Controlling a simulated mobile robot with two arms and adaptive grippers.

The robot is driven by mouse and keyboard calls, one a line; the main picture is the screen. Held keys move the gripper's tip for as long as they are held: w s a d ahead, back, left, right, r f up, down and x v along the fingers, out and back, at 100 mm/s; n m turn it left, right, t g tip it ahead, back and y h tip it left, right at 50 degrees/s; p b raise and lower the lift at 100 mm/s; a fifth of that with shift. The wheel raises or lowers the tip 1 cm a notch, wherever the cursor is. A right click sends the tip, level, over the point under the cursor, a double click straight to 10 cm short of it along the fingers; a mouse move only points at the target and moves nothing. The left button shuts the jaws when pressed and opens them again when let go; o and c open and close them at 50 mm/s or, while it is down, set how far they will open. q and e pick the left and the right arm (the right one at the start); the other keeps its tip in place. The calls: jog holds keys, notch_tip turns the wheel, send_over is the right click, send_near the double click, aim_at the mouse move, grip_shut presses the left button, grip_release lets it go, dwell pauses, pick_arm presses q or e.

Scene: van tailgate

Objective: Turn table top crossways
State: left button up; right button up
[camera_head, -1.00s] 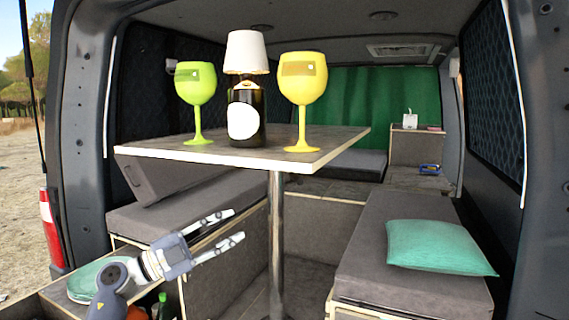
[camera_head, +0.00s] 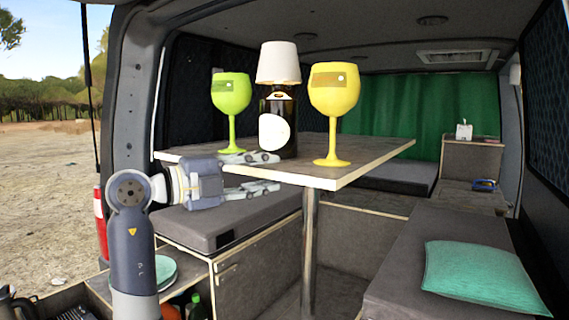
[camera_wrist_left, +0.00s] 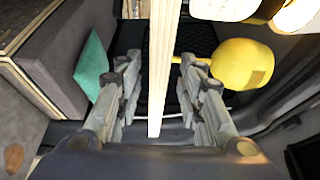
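The grey table top (camera_head: 375,152) with a pale edge stands on one metal post (camera_head: 309,240) inside the van. It carries a green wine glass (camera_head: 231,93), a dark bottle lamp with a white shade (camera_head: 278,105) and a yellow wine glass (camera_head: 334,92). My left gripper (camera_head: 265,173) is at the near edge of the table top, one finger above it and one below. In the left wrist view the pale table edge (camera_wrist_left: 163,65) runs between the spread fingers (camera_wrist_left: 158,92), with a gap on at least one side. My right gripper is not in view.
Grey bench cushions lie left (camera_head: 230,215) and right (camera_head: 430,260), the right one with a teal pillow (camera_head: 480,275). A plate (camera_head: 165,272) lies low at left. The yellow glass stands close to the near corner. Van walls bound the sides.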

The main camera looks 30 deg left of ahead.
aim_at(287, 166)
pick_arm(q)
jog(key=p+x, duration=0.1)
jog(key=x, duration=0.4)
jog(key=shift+w+d, duration=0.15)
jog(key=shift+d, duration=0.1)
jog(key=shift+w+d, duration=0.1)
jog(key=shift+w, duration=0.1)
jog(key=shift+f, duration=0.15)
jog(key=shift+w, duration=0.1)
grip_shut()
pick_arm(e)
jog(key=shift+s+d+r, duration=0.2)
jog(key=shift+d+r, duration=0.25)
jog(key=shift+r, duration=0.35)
